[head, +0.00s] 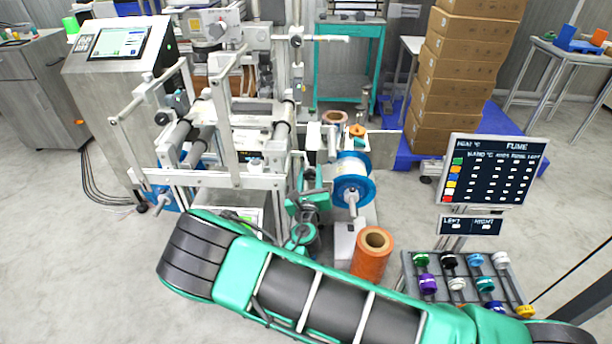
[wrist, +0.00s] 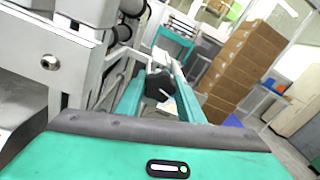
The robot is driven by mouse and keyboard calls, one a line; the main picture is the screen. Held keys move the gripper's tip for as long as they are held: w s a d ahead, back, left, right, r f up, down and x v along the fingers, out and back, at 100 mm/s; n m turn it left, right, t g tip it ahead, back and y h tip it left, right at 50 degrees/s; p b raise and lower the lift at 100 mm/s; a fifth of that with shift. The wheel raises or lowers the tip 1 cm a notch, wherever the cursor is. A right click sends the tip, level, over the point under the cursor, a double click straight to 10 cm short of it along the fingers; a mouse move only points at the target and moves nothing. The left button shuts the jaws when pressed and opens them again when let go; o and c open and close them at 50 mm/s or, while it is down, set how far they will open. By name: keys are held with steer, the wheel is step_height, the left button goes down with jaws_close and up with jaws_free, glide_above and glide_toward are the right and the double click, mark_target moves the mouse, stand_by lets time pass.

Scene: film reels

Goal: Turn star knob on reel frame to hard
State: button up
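The star knob (wrist: 160,84) is black and lobed; in the wrist view it shows at the far end of my gripper (wrist: 161,72), between the two teal fingers. The knob spans most of the gap, but I cannot tell whether the fingers press on it. A pale metal part lies just behind it. In the head view my gripper (head: 309,200) is at the right side of the pale metal reel frame (head: 225,180), left of a blue-rimmed reel (head: 353,188). I cannot make out the knob there; my gripper and arm block that spot. Its hard marking is not readable.
An orange roll (head: 371,256) stands just right of my gripper, close to my arm. A rack of coloured spools (head: 465,275) and a sign board (head: 492,170) are at right. Stacked cartons (head: 450,90) stand behind. Open floor lies left of the machine.

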steer(key=m, duration=0.4)
steer(key=shift+m, duration=0.4)
steer(key=o, duration=1.1)
steer(key=shift+c, duration=0.2)
steer(key=s, duration=1)
steer(key=shift+s+a, duration=0.25)
steer(key=shift+s, duration=0.1)
steer(key=shift+d, duration=0.1)
